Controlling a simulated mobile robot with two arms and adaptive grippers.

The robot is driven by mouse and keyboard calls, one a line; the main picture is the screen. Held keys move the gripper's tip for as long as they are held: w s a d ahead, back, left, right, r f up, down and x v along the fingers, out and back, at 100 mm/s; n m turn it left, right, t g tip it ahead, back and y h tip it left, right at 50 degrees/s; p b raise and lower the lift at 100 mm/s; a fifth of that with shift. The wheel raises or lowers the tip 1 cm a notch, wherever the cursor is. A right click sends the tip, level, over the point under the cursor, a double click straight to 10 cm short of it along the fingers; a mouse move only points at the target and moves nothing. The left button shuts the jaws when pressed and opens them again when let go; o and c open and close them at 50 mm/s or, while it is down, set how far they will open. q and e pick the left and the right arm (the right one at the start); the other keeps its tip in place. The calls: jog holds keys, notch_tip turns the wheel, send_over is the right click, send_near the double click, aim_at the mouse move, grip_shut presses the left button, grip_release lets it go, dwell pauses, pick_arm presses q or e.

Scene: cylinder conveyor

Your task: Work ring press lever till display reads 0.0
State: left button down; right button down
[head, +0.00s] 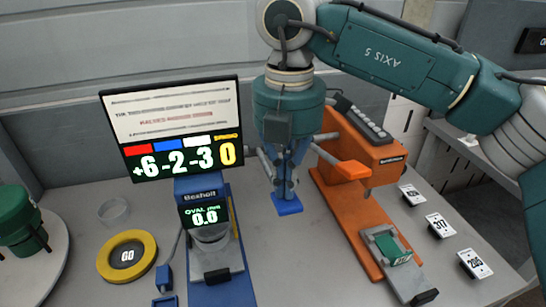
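My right gripper (286,196) hangs pointing down between the stand and the press, left of the orange arm. Its blue fingers are close together; I cannot tell whether they hold or touch anything. My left gripper is not in view.
A large screen (172,120) behind the stand shows +6, -2, -3 and 0. Numbered tags (440,225) line the right side. A green block (391,247) sits on the press's front.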

notch_tip(320, 180, up, 9)
jog(key=p, duration=0.5)
jog(key=shift+s+f, duration=0.1)
jog(key=shift+f, duration=0.15)
dwell(0.3)
